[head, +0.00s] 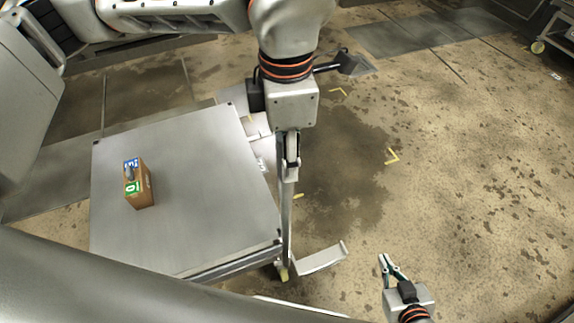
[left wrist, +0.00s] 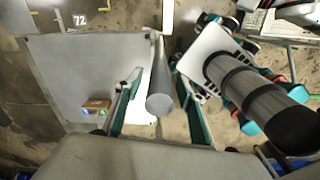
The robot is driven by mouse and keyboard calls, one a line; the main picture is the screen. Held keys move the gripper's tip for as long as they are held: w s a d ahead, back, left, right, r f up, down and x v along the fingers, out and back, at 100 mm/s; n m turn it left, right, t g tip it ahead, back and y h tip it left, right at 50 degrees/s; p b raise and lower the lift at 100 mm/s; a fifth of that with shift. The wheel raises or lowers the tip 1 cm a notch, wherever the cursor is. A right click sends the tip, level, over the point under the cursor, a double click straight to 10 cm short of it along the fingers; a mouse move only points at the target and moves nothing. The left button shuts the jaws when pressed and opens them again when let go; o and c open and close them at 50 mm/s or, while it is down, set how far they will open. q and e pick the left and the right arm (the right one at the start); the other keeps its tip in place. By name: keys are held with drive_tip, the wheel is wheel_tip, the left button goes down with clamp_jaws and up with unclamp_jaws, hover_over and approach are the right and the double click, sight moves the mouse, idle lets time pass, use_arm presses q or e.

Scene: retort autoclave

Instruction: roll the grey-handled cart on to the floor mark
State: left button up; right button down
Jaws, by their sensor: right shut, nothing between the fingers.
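The cart (head: 180,235) has a flat grey metal top, at the left in the head view; it also shows in the left wrist view (left wrist: 75,60). Its grey handle bar (head: 286,225) runs along the right side of the top. In the left wrist view the handle (left wrist: 160,103) lies between the spread fingers of my left gripper (left wrist: 158,100), with gaps visible on both sides. My left gripper (head: 291,155) is over the handle's far end in the head view. My right gripper (head: 389,267) is shut and empty, low right of the cart. Yellow corner marks (head: 392,157) lie on the floor right of the cart.
A small brown box (head: 145,187) with blue and green labels stands on the cart top. Another cart (head: 555,35) with a yellow-hubbed caster stands at the top right corner. The stained floor to the right is open. A dark floor plate (head: 395,38) lies at the back.

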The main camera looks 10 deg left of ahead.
use_arm(q)
drive_tip(key=shift+f, duration=2.55)
drive_tip(key=shift+w, duration=0.1)
clamp_jaws()
